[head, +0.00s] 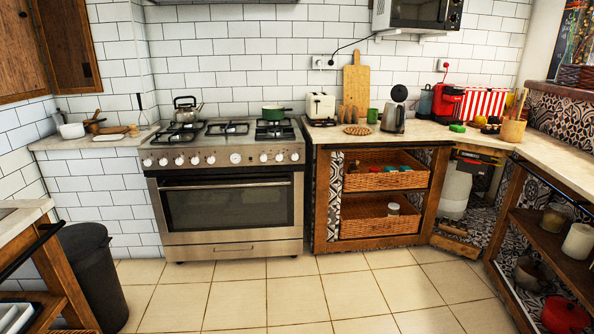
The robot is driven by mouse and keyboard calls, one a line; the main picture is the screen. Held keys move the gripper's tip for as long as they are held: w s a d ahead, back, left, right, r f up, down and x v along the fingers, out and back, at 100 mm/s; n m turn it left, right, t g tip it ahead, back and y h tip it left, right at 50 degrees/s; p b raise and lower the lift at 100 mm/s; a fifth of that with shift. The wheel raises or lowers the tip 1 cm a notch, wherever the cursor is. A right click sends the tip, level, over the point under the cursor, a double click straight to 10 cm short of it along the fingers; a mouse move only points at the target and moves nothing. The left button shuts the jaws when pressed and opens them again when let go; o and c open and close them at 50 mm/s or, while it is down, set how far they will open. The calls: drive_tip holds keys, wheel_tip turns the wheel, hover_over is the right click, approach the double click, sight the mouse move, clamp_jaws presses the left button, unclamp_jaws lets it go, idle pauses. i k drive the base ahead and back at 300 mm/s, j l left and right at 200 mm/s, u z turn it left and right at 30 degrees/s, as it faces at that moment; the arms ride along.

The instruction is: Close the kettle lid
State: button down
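An electric kettle (392,119) stands upright on the right-hand counter, between the green mug and the red coffee machine. Its body is grey metal. Its round dark lid (399,93) stands raised above the body, so the kettle is open. A second, stovetop kettle (186,112) in metal with a dark handle sits on the stove's back left burner; its lid state is too small to tell. My gripper is not in view.
Near the electric kettle are a green mug (372,116), a toaster (320,106), a red coffee machine (447,103) and a green item (457,128). A black bin (93,270) stands at left. The tiled floor (270,296) before the stove is clear.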

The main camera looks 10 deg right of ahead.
sight(399, 93)
drive_tip(key=i+z, duration=0.15)
drive_tip(key=i, duration=0.5)
drive_tip(key=i+z, duration=0.15)
drive_tip(key=i, duration=0.45)
drive_tip(key=i+j+z, duration=0.15)
drive_tip(key=i, duration=0.5)
